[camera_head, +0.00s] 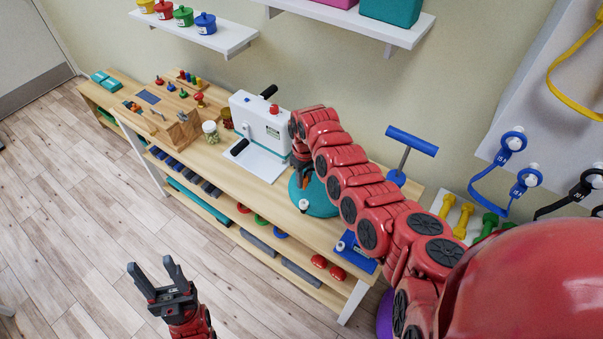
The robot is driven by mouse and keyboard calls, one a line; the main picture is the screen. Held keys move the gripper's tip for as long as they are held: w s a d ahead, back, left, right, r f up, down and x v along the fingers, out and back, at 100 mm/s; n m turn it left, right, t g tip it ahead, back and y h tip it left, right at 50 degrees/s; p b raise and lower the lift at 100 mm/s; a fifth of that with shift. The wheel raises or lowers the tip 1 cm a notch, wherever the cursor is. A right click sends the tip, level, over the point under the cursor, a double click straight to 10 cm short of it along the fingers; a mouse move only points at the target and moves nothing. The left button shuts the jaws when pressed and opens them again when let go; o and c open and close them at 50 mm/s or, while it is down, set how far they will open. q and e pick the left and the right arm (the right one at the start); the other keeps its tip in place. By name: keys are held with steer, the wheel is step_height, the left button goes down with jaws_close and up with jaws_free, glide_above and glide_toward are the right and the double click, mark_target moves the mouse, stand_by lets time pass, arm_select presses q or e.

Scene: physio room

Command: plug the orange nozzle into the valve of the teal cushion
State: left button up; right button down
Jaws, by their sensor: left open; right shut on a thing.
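The teal cushion (321,203) is round and lies on the wooden bench, partly hidden behind my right arm. A small white valve-like piece (304,204) shows at its front edge. My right gripper (304,181) points down over the cushion's left part, behind and above the white piece. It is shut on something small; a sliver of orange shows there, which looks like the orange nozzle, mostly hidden. I cannot tell whether it touches the cushion. My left gripper (152,265) is open and empty, over the floor in front of the bench.
A white machine (264,128) with black handles stands left of the cushion. Jars and a wooden block (180,132) stand farther left. A blue T-handled pump (411,141) stands right. Shelves (229,38) hang above. Dumbbells lie at right. The floor at front left is clear.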

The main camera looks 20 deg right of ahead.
mark_target(304, 189)
steer(key=shift+a, duration=0.1)
steer(key=shift+s+d+f+b, duration=0.1)
steer(key=shift+d+f+b, duration=0.1)
steer(key=shift+f+b, duration=0.6)
step_height(304, 189, down, 4)
steer(key=b, duration=0.3)
steer(key=shift+a+f, duration=0.1)
steer(key=shift+f+b, duration=0.5)
steer(key=shift+b, duration=0.1)
steer(key=shift+f+b, duration=1.05)
steer(key=shift+f, duration=0.3)
steer(key=c, duration=0.5)
jaws_free()
steer(key=shift+c, duration=0.2)
